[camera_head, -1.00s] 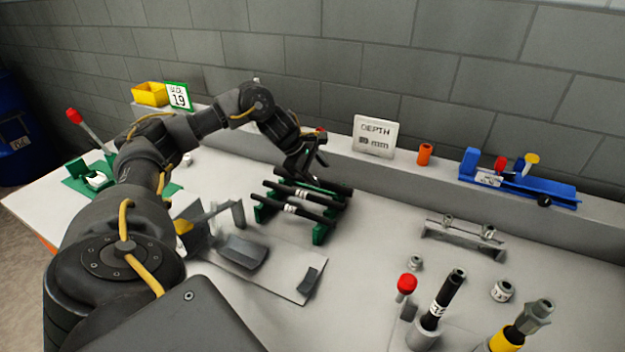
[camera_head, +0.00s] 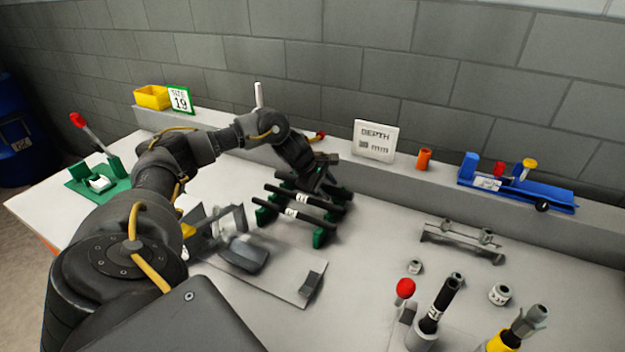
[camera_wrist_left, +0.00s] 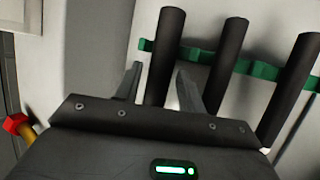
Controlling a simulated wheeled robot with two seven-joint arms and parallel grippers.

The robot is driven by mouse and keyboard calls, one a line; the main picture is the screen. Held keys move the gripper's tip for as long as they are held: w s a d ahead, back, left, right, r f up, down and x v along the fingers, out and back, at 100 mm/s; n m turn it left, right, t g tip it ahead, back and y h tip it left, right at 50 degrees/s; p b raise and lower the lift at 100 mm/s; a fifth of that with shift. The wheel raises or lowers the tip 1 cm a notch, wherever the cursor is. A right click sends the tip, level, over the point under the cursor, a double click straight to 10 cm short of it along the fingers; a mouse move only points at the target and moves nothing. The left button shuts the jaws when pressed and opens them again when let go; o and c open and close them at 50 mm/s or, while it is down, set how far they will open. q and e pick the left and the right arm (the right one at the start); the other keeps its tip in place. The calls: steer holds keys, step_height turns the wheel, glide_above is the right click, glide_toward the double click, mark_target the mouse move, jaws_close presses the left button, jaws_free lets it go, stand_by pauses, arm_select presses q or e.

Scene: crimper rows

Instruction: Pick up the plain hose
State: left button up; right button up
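Several black hoses lie across a green rack (camera_head: 319,238) in the head view. The two nearer ones, the front hose (camera_head: 312,221) and the middle hose (camera_head: 322,205), carry white bands. The rearmost hose (camera_wrist_left: 168,50) shows no band in the left wrist view, though much of it is hidden by my gripper in the head view. My left gripper (camera_wrist_left: 158,78) is open, with one finger on each side of this rearmost hose. A gap shows beside the hose, and I cannot tell whether either finger touches it. My right gripper is not in view.
A grey ledge with a depth sign (camera_head: 374,141), an orange cylinder (camera_head: 424,159) and a blue tool (camera_head: 520,190) runs behind the rack. A grey metal fixture (camera_head: 243,253) stands in front. Fittings and upright tools are at the right front.

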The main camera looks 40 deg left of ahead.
arm_select(q)
jaws_close()
steer(key=shift+r, duration=0.1)
